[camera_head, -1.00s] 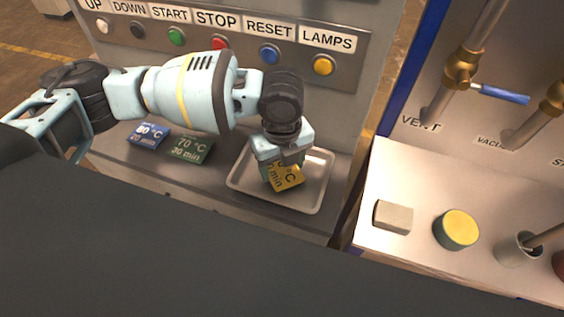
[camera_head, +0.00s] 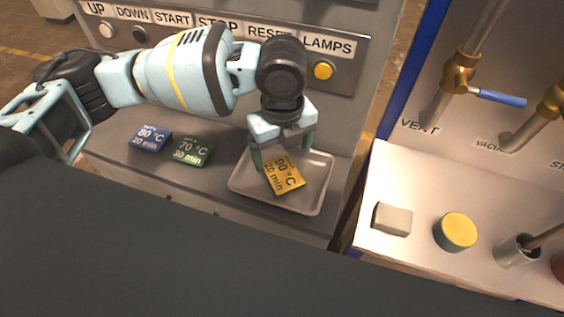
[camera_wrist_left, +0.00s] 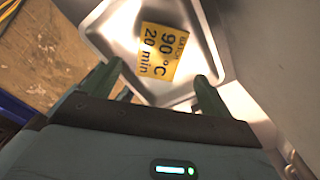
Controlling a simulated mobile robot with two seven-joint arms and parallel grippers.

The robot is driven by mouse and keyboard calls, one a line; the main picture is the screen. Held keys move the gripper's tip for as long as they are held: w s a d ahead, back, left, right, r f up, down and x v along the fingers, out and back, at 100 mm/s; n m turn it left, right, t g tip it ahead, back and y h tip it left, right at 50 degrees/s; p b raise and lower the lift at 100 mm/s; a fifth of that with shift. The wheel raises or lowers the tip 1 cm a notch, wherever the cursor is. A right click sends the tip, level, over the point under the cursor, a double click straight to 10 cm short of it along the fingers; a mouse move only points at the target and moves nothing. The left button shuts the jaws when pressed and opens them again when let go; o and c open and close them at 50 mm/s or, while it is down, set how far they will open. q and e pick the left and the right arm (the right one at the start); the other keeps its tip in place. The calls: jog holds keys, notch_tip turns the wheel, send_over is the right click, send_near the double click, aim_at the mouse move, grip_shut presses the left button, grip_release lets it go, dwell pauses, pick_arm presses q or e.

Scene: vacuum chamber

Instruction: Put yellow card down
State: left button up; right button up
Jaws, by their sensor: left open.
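The yellow card (camera_head: 284,174), marked 90 °C 20 min, lies in the shallow metal tray (camera_head: 303,204). In the left wrist view the card (camera_wrist_left: 161,52) lies flat-looking in the tray (camera_wrist_left: 108,42), clear of the fingers. My left gripper (camera_head: 282,162) is open just above the tray, its two green fingers spread on either side of the card. In the left wrist view the open fingers (camera_wrist_left: 158,88) point toward the tray with nothing between the tips. My right gripper is not in view.
A blue card (camera_head: 150,138) and a green card (camera_head: 191,150) lie on the shelf left of the tray. Behind is a button panel (camera_head: 230,45). On the right bench are a pale block (camera_head: 392,219), a yellow-topped round tin (camera_head: 457,231) and a metal cup (camera_head: 517,250).

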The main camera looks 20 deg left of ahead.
aim_at(283, 173)
pick_arm(q)
notch_tip(283, 173, up, 6)
jog(key=shift+s, duration=0.1)
dwell(0.7)
